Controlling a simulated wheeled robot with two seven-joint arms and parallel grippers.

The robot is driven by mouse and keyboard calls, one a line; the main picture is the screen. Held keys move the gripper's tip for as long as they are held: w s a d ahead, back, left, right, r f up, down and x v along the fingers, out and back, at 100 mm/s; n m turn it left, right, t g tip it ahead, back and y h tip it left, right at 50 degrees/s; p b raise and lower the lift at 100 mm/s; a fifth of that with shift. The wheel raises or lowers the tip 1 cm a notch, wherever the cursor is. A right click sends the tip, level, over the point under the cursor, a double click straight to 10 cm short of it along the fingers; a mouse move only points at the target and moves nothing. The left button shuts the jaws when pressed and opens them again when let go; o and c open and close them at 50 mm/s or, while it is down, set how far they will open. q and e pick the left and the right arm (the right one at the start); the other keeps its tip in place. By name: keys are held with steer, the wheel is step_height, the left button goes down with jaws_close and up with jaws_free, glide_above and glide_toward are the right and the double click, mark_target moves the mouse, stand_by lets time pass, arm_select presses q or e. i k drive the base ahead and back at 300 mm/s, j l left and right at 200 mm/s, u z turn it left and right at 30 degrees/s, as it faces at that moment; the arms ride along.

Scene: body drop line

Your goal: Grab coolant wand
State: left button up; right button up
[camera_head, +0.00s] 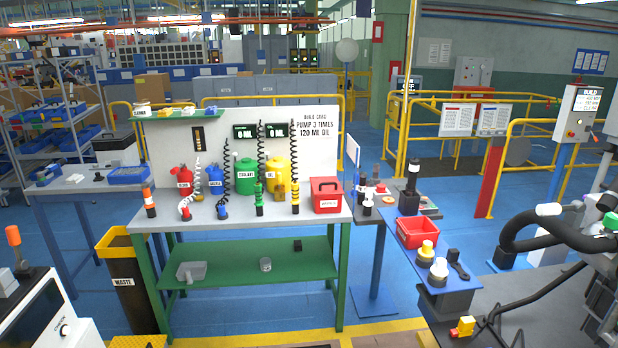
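The coolant wand, taken to be the green-and-black one (259,198), stands upright near the front edge of the workbench (240,217). A black coiled hose (260,150) hangs above it. The green container labelled COOLANT (245,177) stands behind it to the left. A blue wand (222,207) stands to its left and an orange-and-black wand (295,197) to its right. Neither of my grippers shows in the head view.
Red, blue (215,180) and yellow (278,176) containers stand at the bench's back. A red box (325,195) sits at its right end. A side table with a red bin (417,232) stands right. A waste bin (128,280) stands left. Blue floor shows between bench and side table.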

mark_target(259, 202)
steer(key=i, duration=1.65)
